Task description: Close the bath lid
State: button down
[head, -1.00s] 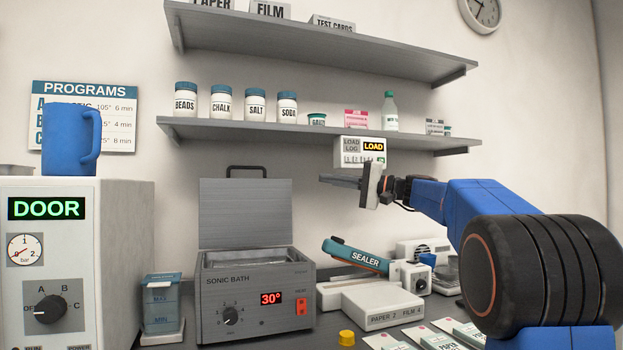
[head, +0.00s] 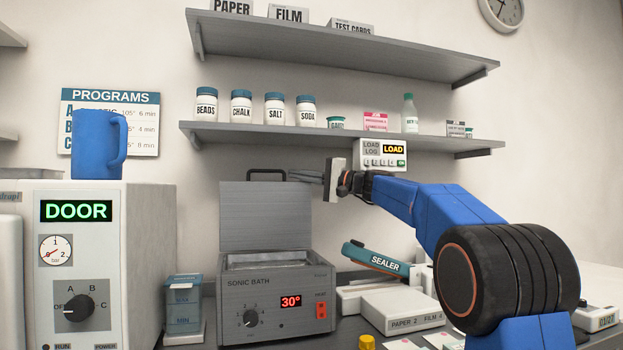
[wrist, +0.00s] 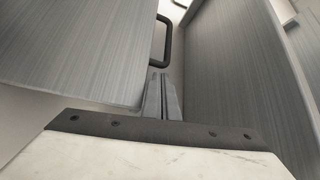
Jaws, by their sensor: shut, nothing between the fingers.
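The sonic bath (head: 278,318) is a grey box on the counter with a red 30° display and a dial. Its lid (head: 266,215) is a grey panel standing upright at the back, so the bath is open. A dark handle (head: 266,172) sits on the lid's top edge. My gripper (head: 300,176) is shut and empty, pointing left, with its fingertips near the lid's top right corner and handle. In the wrist view the lid (wrist: 75,50) is at left, and its handle (wrist: 166,42) lies just beyond the shut fingers (wrist: 162,95). I cannot tell whether they touch the lid.
A shelf (head: 340,135) with jars runs above and behind my arm. A label device (head: 384,154) hangs just under it. A sealer (head: 375,258) and a white box (head: 402,310) stand right of the bath. A blue-lidded container (head: 184,303) and a machine (head: 95,260) stand left.

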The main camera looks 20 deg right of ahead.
jog(key=shift+x, duration=0.9)
jog(key=shift+s+n, duration=0.4)
jog(key=shift+s, duration=0.45)
jog(key=s+f+n+g+y, duration=0.1)
jog(key=s+f+n+y, duration=0.2)
jog(key=s, duration=0.8)
jog(key=s+f+n+g+y, duration=0.2)
jog(key=s+f+n+y, duration=0.2)
jog(key=s+f+n, duration=0.4)
jog(key=shift+s+f+y, duration=0.3)
jog(key=shift+s+f, duration=0.75)
jog(key=shift+s, duration=0.3)
jog(key=shift+d, duration=0.1)
